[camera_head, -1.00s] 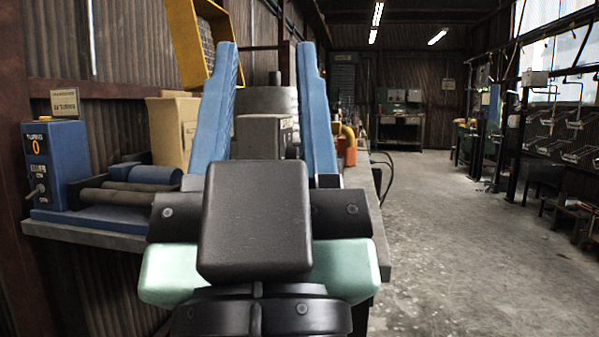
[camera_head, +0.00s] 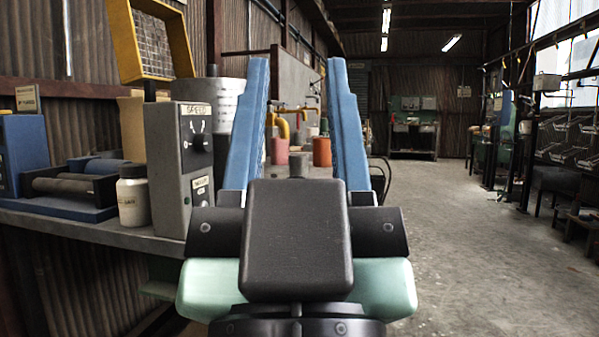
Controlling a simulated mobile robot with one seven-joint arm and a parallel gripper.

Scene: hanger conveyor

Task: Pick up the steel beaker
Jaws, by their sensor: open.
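My gripper (camera_head: 298,62) is open, with its two blue fingers pointing forward and apart. Nothing is held between the fingers. A silvery metal cylinder (camera_head: 226,97) stands on the bench to the left of the left finger, partly hidden by a grey control box and the finger. It may be the steel beaker, but I cannot tell for sure. No other clear steel beaker shows. My gripper's body hides part of the bench ahead.
The grey control box (camera_head: 170,165) marked SPEED stands near the bench's front edge (camera_head: 110,235), beside a white jar (camera_head: 133,195). Blue roller equipment (camera_head: 75,185) lies further left. Pink (camera_head: 274,155) and orange (camera_head: 321,152) containers stand farther back. The floor (camera_head: 460,220) at right is open.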

